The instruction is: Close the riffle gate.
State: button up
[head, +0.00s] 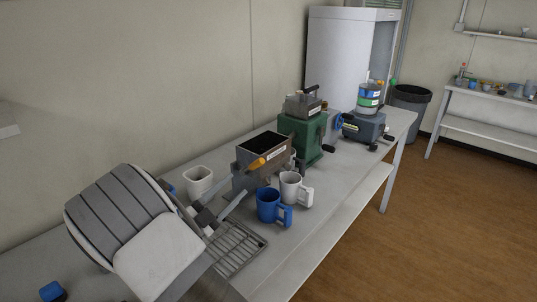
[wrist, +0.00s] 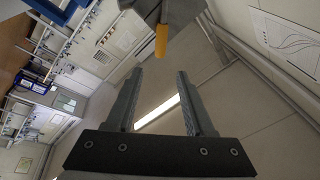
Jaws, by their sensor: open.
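The riffle splitter is a grey box (head: 262,148) with an open dark top, standing on the bench in the head view. An orange-yellow handle (head: 257,163) sticks out from its near side; I take it to be the gate's lever. In the wrist view the orange handle (wrist: 161,40) shows just beyond the fingertips, near the middle. My gripper (head: 226,202) is open and empty, close to the splitter on its near left side. In the wrist view my gripper (wrist: 159,75) has nothing between its fingers. The gate plate itself is hidden.
A blue mug (head: 269,207) and a white mug (head: 292,190) stand close in front of the splitter. A white container (head: 198,180) is to the left, and a wire rack (head: 240,252) lies in front. A green machine (head: 303,138) stands behind. The right bench edge is clear.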

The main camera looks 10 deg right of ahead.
aim_at(252, 167)
jog(key=p+x, duration=0.1)
jog(key=x, duration=1.4)
grip_shut()
dwell(0.9)
